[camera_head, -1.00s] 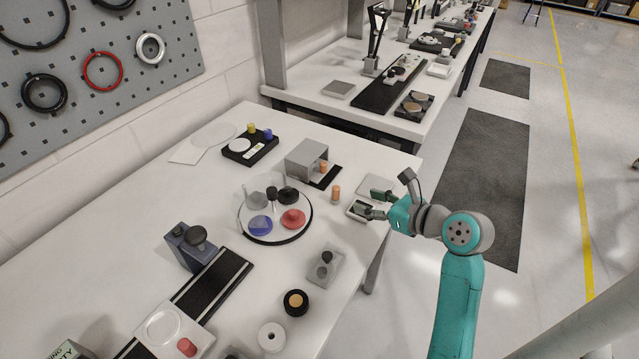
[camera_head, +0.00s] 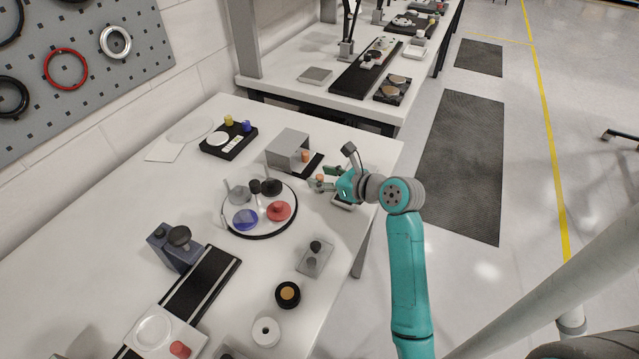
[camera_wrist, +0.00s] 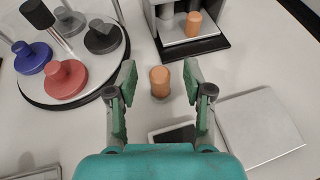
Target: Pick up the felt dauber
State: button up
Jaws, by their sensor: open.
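A small upright orange cylinder (camera_wrist: 160,84) stands on the white table, and it looks like the felt dauber, though I cannot be sure. In the head view the cylinder (camera_head: 320,178) shows small between the fingers. My gripper (camera_wrist: 159,73) is open, with one green-padded finger on each side of the cylinder and visible gaps to both. In the head view my gripper (camera_head: 325,178) is low over the table's right side. A second orange cylinder (camera_wrist: 194,23) stands in the grey fixture (camera_head: 288,149) beyond.
Left of my gripper is a round turntable (camera_head: 238,229) with red, blue, grey and black knobbed pieces. A flat pale plate (camera_wrist: 262,130) lies right of my gripper. A black disc with a tan centre (camera_head: 288,294) and a white ring (camera_head: 266,332) lie nearer.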

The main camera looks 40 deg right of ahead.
jog(key=shift+w+f, duration=0.25)
jog(key=shift+w, duration=0.35)
grip_shut()
